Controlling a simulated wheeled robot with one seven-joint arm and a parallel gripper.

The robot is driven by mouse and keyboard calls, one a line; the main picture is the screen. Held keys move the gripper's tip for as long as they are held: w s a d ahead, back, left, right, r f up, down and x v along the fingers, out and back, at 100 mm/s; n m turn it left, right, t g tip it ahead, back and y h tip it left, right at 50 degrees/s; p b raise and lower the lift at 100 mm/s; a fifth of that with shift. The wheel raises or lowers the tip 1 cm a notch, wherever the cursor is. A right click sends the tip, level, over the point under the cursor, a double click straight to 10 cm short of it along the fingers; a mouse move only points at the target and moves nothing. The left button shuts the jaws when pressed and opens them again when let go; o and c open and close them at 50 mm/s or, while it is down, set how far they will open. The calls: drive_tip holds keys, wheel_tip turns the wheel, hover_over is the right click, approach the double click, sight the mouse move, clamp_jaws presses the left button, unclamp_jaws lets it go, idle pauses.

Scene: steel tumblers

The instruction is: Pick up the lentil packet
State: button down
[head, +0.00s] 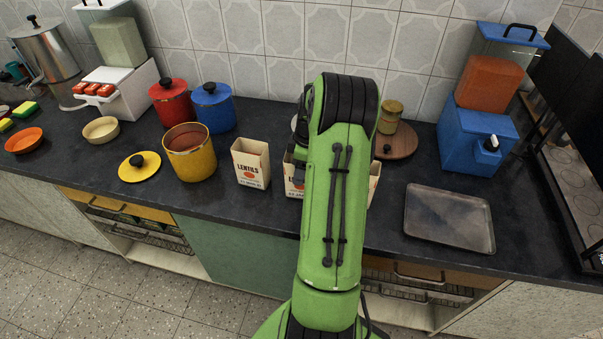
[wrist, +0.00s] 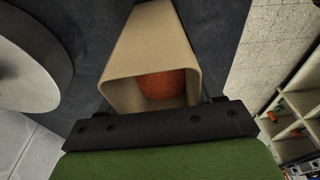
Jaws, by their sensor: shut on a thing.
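An open-topped beige packet (wrist: 150,50) fills the middle of the wrist view, with orange-red contents inside. My gripper (wrist: 160,115) is shut on it; the dark gripper body crosses the packet's near end. In the head view my green arm hides the gripper and the held packet's grip. A beige packet labelled LENTILS (head: 293,178) shows partly at the arm's left side. A beige packet edge (head: 374,184) shows at its right side. I cannot tell which of these is held. Another open LENTILS packet (head: 250,165) stands upright on the counter, apart to the left.
A yellow pot (head: 190,155) and its lid (head: 140,167) stand left, before red (head: 170,103) and blue (head: 213,108) pots. A metal tray (head: 448,218) lies right. A blue dispenser (head: 477,137) stands behind it. A round board (head: 398,143) holds a small jar (head: 390,117).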

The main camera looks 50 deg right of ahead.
wheel_tip(320, 180, up, 10)
drive_tip(key=s+a, duration=0.1)
wheel_tip(320, 180, down, 10)
drive_tip(key=b, duration=0.2)
drive_tip(key=shift+m+b, duration=0.3)
drive_tip(key=shift+a, duration=0.1)
drive_tip(key=shift+f, duration=0.15)
drive_tip(key=shift+c, duration=0.9)
unclamp_jaws()
wheel_tip(320, 180, up, 12)
drive_tip(key=s+p, duration=0.1)
drive_tip(key=p, duration=0.2)
drive_tip(key=shift+s+d+r, duration=0.2)
drive_tip(key=shift+s+d, duration=0.05)
drive_tip(key=shift+s, duration=0.05)
